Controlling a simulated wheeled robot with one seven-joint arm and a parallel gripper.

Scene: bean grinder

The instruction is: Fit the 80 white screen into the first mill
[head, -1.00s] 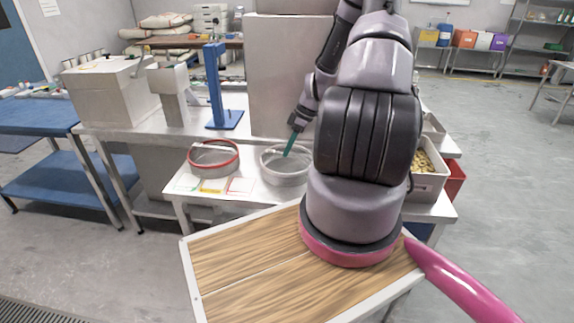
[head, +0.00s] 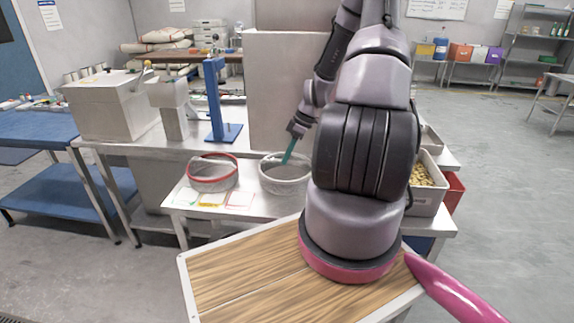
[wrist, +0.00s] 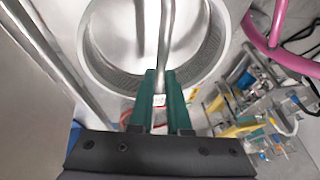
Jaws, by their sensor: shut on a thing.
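The white-rimmed round mesh screen (head: 286,188) is at the small steel table behind my arm's base; its ring (wrist: 88,62) fills the upper wrist view. My gripper (head: 288,160) points down into the ring. Its green fingers (wrist: 157,82) are shut on the screen's metal cross-bar (wrist: 165,40), with a small white tag between them; its print is too small to read. A second round screen with a red rim (head: 212,182) sits on the table to the left. A grey boxy machine (head: 108,108) on the back bench may be a mill, but I cannot tell which one.
Flat cards (head: 211,199) lie before the red-rimmed screen. A blue stand (head: 215,100) and a tall grey cabinet (head: 285,85) stand behind. A grey bin of pale pieces (head: 428,195) is at the right. My wooden deck is clear.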

